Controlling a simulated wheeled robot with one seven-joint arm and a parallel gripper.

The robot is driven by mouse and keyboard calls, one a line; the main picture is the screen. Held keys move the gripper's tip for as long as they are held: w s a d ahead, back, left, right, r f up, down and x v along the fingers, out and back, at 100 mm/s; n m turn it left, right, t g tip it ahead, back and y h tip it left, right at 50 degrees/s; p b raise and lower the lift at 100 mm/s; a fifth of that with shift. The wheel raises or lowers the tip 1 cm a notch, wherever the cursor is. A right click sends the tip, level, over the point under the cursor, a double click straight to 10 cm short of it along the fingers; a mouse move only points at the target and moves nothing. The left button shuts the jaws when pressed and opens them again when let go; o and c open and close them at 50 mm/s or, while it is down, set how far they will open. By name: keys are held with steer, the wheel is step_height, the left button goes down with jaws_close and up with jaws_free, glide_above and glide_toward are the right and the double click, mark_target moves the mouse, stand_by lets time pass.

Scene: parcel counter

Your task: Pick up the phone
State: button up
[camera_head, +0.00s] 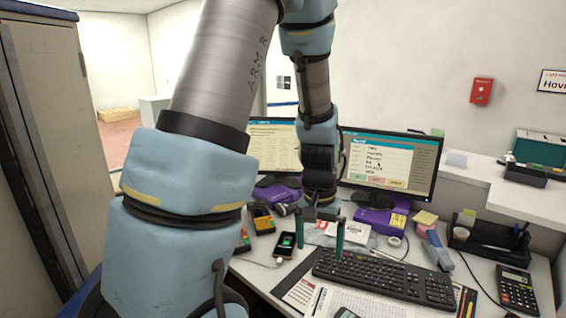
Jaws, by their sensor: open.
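The phone (285,244) is a small black handset with a lit green patch on its screen. It lies flat on the desk, left of the keyboard, with a pale cable beside its lower end. My gripper (320,236) points down over the desk, just right of the phone. Its two dark green fingers are apart with nothing held between them. The left finger is close to the phone's right side in the picture; I cannot tell the height of the fingertips above the desk.
A black keyboard (384,277) lies right of the phone. A yellow-and-black device (262,218) sits behind it. Two monitors, the right one (388,165) nearer, stand at the back. A calculator (517,289) and a black organiser (489,238) are at the right. Papers (352,301) cover the front.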

steer(key=s+a+r+n+t, duration=0.1)
steer(key=a+r+n, duration=0.15)
steer(key=a, duration=0.55)
steer(key=s+a+r+n, duration=0.2)
steer(key=a+r, duration=0.1)
steer(key=a, duration=0.5)
steer(key=m+g+b, duration=0.1)
steer(key=m+b, duration=0.7)
steer(key=m, duration=1.8)
glide_toward(343, 312)
steer(key=s+d+r, duration=0.2)
steer(key=s+d, duration=0.2)
steer(key=shift+y, duration=0.3)
step_height(343, 312, down, 5)
steer(key=shift+a+r+p, duration=0.1)
steer(key=shift+r+p, duration=0.05)
steer(key=shift+p, duration=0.25)
steer(key=shift+w+a+f+p, duration=0.1)
steer(key=shift+f+p, duration=0.45)
steer(key=shift+f, duration=1)
steer(key=shift+w+a+f+p, duration=0.1)
steer(key=shift+f+p, duration=0.4)
steer(key=shift+f, duration=1.1)
jaws_close()
